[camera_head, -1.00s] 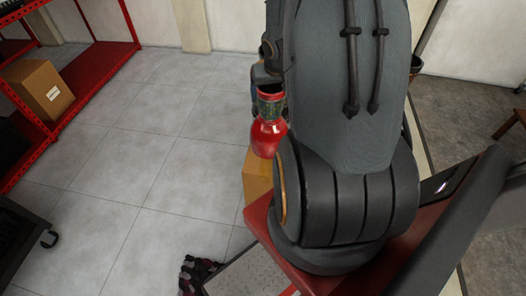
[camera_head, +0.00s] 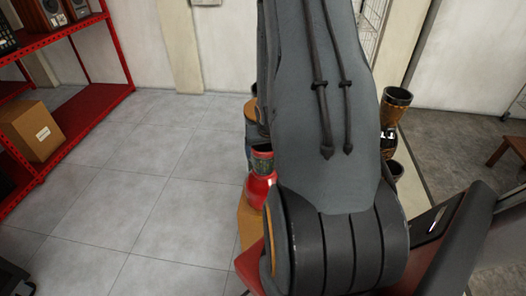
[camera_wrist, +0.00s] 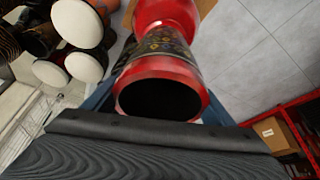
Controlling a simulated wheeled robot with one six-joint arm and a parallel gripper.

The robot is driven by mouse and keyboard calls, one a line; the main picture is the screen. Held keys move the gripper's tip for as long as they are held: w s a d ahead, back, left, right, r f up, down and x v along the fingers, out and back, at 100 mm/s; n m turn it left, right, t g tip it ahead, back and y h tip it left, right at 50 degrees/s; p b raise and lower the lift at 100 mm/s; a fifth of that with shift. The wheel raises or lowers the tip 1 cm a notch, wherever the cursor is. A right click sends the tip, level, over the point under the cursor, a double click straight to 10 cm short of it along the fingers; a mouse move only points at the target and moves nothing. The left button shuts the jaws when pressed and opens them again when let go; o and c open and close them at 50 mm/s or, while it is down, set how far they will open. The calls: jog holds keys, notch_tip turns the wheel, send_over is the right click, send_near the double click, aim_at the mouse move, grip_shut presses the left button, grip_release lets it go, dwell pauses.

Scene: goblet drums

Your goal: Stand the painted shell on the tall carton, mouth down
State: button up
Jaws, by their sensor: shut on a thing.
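The painted shell (camera_head: 260,188) is red with a dark patterned band. In the camera_head view it shows at the left of my arm, upright, its banded end up and its red bulge down. In the camera_wrist view the shell (camera_wrist: 165,62) shows a dark hollow open end towards the camera. My gripper (camera_wrist: 160,98) is shut on the shell, with a blue finger at each side. The tall carton (camera_head: 249,226) is plain brown and shows just below the shell, partly hidden by my arm. I cannot tell whether the shell touches it.
Several drums with pale heads (camera_wrist: 85,66) stand at the left in the camera_wrist view. More drums (camera_head: 396,105) show right of my arm. A red rack (camera_head: 95,100) with a small carton (camera_head: 32,130) is at the left. The grey floor (camera_head: 160,180) between is clear.

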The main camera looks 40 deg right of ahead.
jog(key=shift+f, duration=0.25)
jog(key=o, duration=2.1)
jog(key=shift+r, duration=0.25)
jog(key=p+v, duration=0.2)
jog(key=v, duration=1)
jog(key=s+a+r+n+g, duration=0.1)
jog(key=s+a+r, duration=0.1)
jog(key=a, duration=0.7)
jog(key=s+a+r+n+g+y, duration=0.1)
jog(key=a+r, duration=0.3)
jog(key=a, duration=0.5)
jog(key=s+a+r+n+y, duration=0.1)
jog(key=s+a+r+n, duration=0.2)
jog(key=a, duration=0.6)
jog(key=shift+s+r+g, duration=0.25)
jog(key=shift+r+g, duration=0.1)
jog(key=shift+g, duration=0.05)
